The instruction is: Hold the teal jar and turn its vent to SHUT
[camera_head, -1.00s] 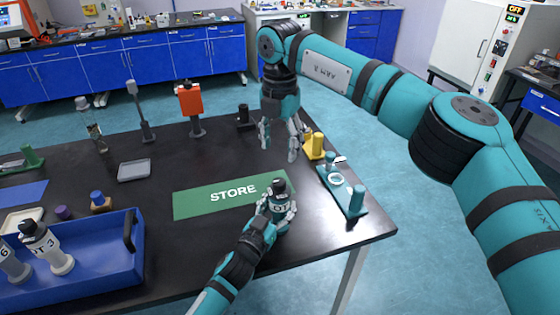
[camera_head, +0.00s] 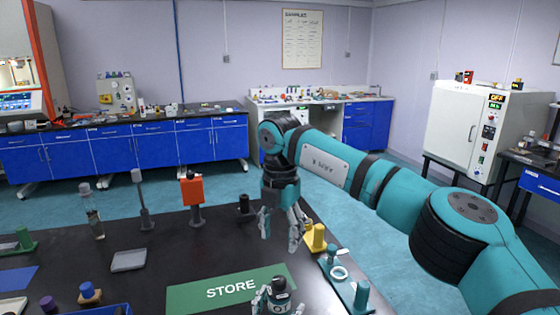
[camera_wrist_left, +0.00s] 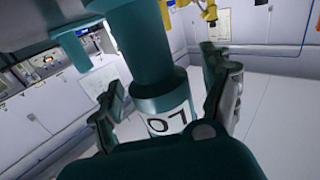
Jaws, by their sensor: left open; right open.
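The jar (camera_head: 281,307), with a dark cap and a white label, stands near the green STORE mat's right end, low in the head view. Its lower part is cut off by the frame edge. My left gripper (camera_head: 272,303) is open around it. In the left wrist view the teal jar body (camera_wrist_left: 168,105) stands between the two spread fingers (camera_wrist_left: 168,100); whether they touch it cannot be told. My right gripper (camera_head: 279,241) is open and empty, pointing down beyond the jar. The vent's setting is not readable.
The green STORE mat (camera_head: 190,298) lies left of the jar. A teal fixture (camera_head: 340,274) and a yellow block (camera_head: 315,240) stand to the right. An orange-topped stand (camera_head: 194,195), a grey stand (camera_head: 143,205) and a small grey tray (camera_head: 128,261) are farther left.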

